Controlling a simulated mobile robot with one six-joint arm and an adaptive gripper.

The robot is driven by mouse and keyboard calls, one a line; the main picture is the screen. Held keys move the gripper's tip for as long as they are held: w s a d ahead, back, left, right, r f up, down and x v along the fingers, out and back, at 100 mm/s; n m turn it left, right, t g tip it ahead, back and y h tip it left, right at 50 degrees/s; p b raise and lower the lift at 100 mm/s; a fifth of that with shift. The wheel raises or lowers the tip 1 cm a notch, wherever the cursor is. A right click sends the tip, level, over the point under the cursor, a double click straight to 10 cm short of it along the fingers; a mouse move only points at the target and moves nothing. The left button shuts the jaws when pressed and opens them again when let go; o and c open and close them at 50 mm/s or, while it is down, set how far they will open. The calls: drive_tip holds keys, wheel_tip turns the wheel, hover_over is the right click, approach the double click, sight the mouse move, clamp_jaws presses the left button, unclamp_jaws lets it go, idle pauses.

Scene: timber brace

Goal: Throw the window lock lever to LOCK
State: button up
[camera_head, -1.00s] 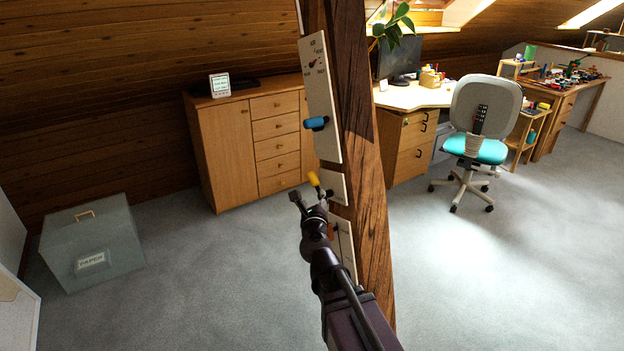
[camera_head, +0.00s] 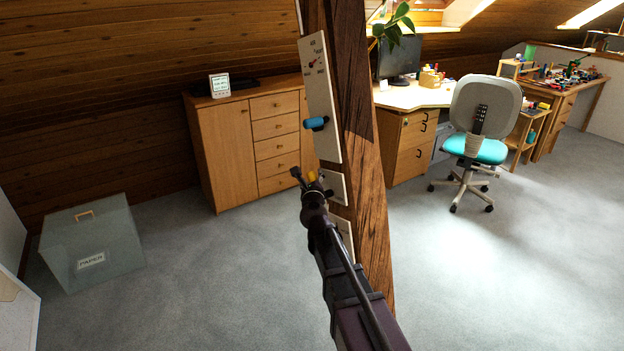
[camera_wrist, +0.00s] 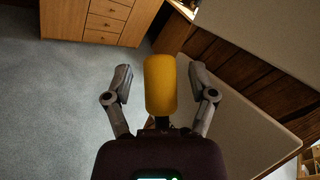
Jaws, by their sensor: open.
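A yellow lever handle (camera_head: 311,176) stands out from a pale plate (camera_head: 336,188) on the timber brace. In the wrist view the yellow handle (camera_wrist: 160,84) is upright, in the middle between my fingers. I cannot read a label that tells whether this is the window lock lever. My gripper (camera_head: 310,180) is open, with one finger on each side of the handle; the wrist view shows gaps between it and both fingers. My gripper hides the handle's base. A blue handle (camera_head: 316,123) sits on the taller plate (camera_head: 323,90) above.
The timber brace (camera_head: 362,180) slants down close behind the plates. A lower plate (camera_head: 346,240) is partly hidden by my arm. A wooden cabinet (camera_head: 228,150), a grey paper box (camera_head: 92,245) and an office chair (camera_head: 484,125) stand farther back. Carpet around is clear.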

clamp_jaws()
